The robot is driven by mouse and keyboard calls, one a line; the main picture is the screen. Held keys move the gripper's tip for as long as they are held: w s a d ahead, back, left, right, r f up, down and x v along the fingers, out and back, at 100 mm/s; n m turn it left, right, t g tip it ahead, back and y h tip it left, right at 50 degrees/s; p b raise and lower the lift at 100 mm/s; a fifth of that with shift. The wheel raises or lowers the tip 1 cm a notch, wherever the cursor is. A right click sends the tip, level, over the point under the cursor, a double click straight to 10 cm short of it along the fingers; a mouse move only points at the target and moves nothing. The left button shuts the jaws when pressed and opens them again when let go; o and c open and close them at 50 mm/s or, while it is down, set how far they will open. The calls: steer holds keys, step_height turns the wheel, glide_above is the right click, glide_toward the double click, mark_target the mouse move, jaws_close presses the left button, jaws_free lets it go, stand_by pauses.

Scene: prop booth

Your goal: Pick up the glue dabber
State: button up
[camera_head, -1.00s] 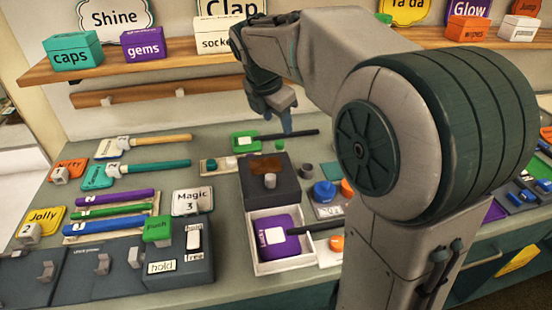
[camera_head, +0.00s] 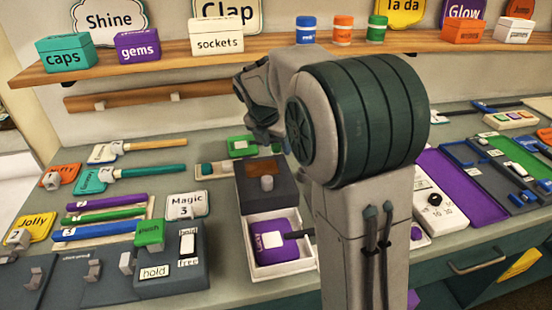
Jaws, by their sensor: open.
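I cannot tell for sure which thing is the glue dabber. A green block with a pale label (camera_head: 238,146) lies at the back of the bench, partly behind my gripper. A purple block with a pale label (camera_head: 272,226) and a dark handle sits in an open white tray (camera_head: 286,268). A small teal piece (camera_head: 206,169) rests on a pale holder left of the dark box. My gripper (camera_head: 268,134) hangs over the back of the bench, by the green block. It is open; its fingertips are small and partly hidden by my arm. I see nothing held in it.
A dark box with a grey knob (camera_head: 267,183) stands behind the white tray. A shelf (camera_head: 150,65) with boxes crosses above. My arm hides the bench's middle right.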

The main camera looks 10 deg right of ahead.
steer(key=x, duration=0.4)
steer(key=shift+a, duration=0.1)
steer(key=c, duration=1.1)
steer(key=shift+o, duration=0.2)
steer(key=shift+r, duration=0.1)
